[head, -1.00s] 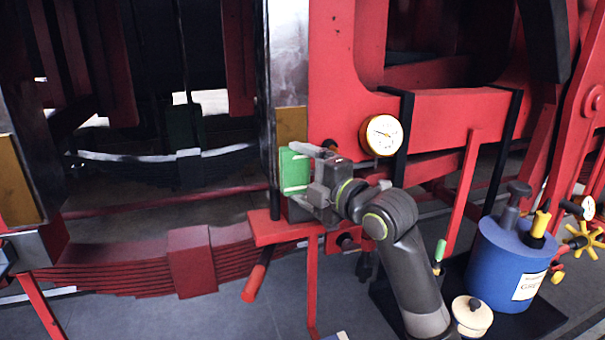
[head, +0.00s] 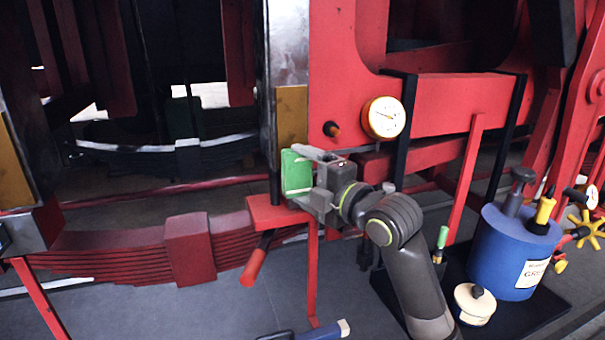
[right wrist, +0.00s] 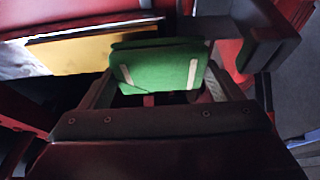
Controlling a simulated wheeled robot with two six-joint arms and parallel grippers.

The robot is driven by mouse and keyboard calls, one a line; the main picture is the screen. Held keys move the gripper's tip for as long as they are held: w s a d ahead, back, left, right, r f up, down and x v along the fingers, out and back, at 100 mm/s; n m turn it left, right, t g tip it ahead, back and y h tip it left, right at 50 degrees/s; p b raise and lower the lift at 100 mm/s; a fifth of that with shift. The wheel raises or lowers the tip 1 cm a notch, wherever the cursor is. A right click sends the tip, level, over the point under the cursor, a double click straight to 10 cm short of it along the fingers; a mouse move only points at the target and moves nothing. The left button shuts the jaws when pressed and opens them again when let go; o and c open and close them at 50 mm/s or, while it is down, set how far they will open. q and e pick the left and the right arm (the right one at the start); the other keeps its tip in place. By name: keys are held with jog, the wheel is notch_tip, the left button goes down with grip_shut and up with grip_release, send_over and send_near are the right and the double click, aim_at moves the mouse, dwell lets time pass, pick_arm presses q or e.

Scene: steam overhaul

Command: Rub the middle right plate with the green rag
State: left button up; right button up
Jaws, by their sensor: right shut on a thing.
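My right gripper (head: 312,178) is shut on the green rag (head: 296,174), a folded pad with pale strips. The rag also shows between the fingers in the right wrist view (right wrist: 158,68). The rag is just below the brass-coloured plate (head: 292,115) on the upright frame, which has a grey metal face above it. In the right wrist view the plate (right wrist: 85,52) lies behind and left of the rag; whether they touch I cannot tell. Another brass-coloured plate (head: 18,165) is at the far left. My left gripper is not in view.
A red shelf (head: 268,213) with a red handle (head: 253,267) is below the rag. A round gauge (head: 384,117) is on the red frame to the right. A blue grease can (head: 512,255) and a cream pot (head: 474,303) stand on a black mat at lower right.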

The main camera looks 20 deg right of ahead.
jog(key=shift+s+d+p, duration=0.1)
jog(key=shift+s+p, duration=0.35)
jog(key=shift+s, duration=1.95)
jog(key=shift+s+p, duration=0.35)
jog(key=shift+s, duration=1.15)
